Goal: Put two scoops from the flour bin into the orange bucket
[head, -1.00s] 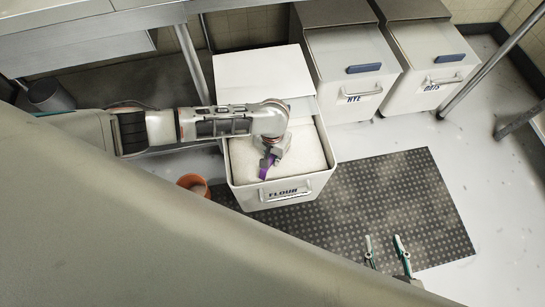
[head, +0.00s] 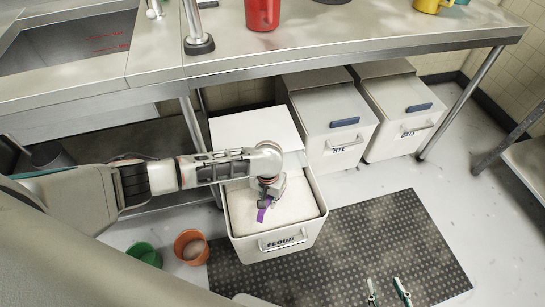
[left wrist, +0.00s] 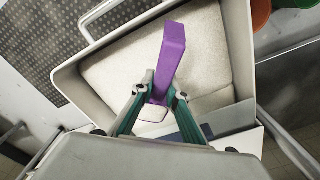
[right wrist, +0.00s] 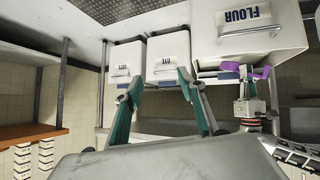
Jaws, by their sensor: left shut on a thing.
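My left gripper (head: 268,190) is shut on the purple scoop (head: 263,212), over the open flour bin (head: 318,232). In the left wrist view the scoop (left wrist: 173,55) is between the two fingers, with a small pale patch near the fingertips; I cannot tell how much flour it holds. Pale flour (head: 290,200) fills much of the bin. The orange bucket (head: 180,238) stands on the floor left of the bin, with something pale inside. My right gripper (head: 388,292) is open and empty above the dark mat, at the lower right.
A green bucket (head: 144,254) stands left of the orange one. The rye bin (head: 335,110) and oats bin (head: 405,100) stand closed under the steel table (head: 370,50). A red container (head: 262,12) is on the table. The dark floor mat (head: 400,230) is clear.

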